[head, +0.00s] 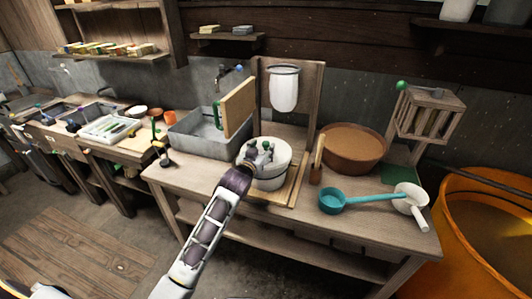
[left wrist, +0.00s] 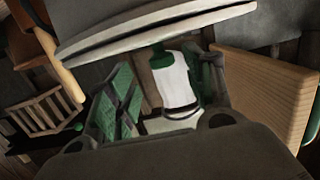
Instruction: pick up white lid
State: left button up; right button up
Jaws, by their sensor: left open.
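The white lid (head: 281,153) rests on a white round pot (head: 270,180) on the wooden bench. In the left wrist view the lid's pale rim (left wrist: 150,32) crosses the top, and a small green knob (left wrist: 161,58) shows on the lid. My left gripper (head: 260,150) is at the lid's top in the head view. Its green-padded fingers (left wrist: 165,72) are open, with the knob showing between them; contact cannot be told. The fingers hide part of the lid in the head view. My right gripper is not in view.
A white hanging mould (head: 284,92) hangs behind the pot. A grey sink (head: 190,138) and an upright wooden board (head: 238,106) stand left. A brown basin (head: 352,150), a teal ladle (head: 335,201) and a slatted wooden crate (head: 428,114) are right. The bench's front left is clear.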

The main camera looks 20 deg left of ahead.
aim_at(265, 145)
pick_arm(q)
jog(key=shift+w, duration=0.1)
jog(key=shift+w, duration=0.1)
dwell(0.3)
jog(key=shift+w+a+f, duration=0.1)
jog(key=shift+w, duration=1.4)
jog(key=shift+w+f, duration=0.2)
jog(key=shift+w, duration=0.8)
jog(key=shift+c, duration=0.2)
